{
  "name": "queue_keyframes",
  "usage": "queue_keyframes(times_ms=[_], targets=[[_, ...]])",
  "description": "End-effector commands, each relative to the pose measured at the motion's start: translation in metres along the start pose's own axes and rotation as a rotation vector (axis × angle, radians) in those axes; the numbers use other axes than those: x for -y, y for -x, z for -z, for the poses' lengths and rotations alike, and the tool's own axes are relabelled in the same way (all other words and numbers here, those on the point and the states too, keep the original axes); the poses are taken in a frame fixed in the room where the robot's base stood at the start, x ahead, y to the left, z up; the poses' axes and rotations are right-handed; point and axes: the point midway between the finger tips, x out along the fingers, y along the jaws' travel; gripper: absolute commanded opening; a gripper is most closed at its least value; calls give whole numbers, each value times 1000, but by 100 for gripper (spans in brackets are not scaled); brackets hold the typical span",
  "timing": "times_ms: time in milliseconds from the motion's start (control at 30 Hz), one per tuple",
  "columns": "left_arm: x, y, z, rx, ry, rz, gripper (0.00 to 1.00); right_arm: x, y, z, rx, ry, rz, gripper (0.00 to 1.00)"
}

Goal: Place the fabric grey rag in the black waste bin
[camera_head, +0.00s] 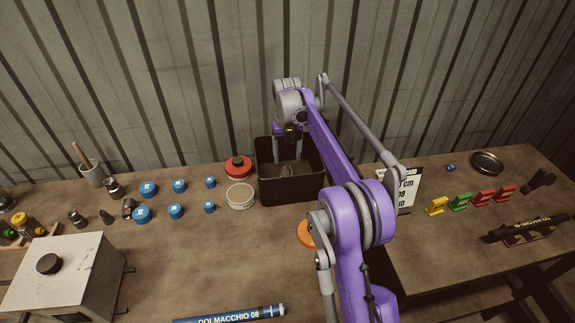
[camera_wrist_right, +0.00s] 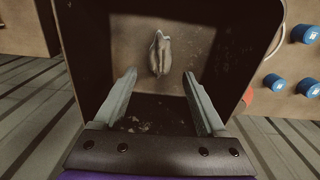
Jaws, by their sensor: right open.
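The black waste bin (camera_head: 290,191) stands on the workbench near the wall. The grey rag (camera_head: 287,170) lies crumpled inside it, partly hidden by my gripper and the bin's wall. In the right wrist view the rag (camera_wrist_right: 160,53) shows whole, inside the dark walls of the bin (camera_wrist_right: 91,45). My right gripper (camera_head: 288,150) reaches down into the bin's opening. Its two fingers (camera_wrist_right: 160,73) are spread wide and empty, with the rag beyond the tips and apart from them. My left gripper is not in view.
Several blue caps (camera_head: 176,211) lie farther left. A white sign (camera_head: 408,190) stands right of the bin. The front middle bench is mostly clear.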

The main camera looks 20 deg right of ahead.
Motion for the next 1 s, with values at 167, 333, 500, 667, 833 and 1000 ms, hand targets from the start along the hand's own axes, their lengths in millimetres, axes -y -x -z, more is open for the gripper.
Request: queue_keyframes(times_ms=[167, 333, 500, 667, 833, 1000], targets=[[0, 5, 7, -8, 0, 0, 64, 0, 37, 1, -2, 0, 0, 74], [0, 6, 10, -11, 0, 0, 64, 0, 53, 0, -1, 0, 0, 74], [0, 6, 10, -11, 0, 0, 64, 0, 56, -1, -1, 1, 0, 74], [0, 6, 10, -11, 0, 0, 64, 8, 67, -17, -31, 15, 1, 74], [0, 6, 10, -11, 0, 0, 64, 23, 87, -66, -115, 51, 7, 74], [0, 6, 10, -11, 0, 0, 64, 36, 90, -132, -212, 91, 15, 74]])
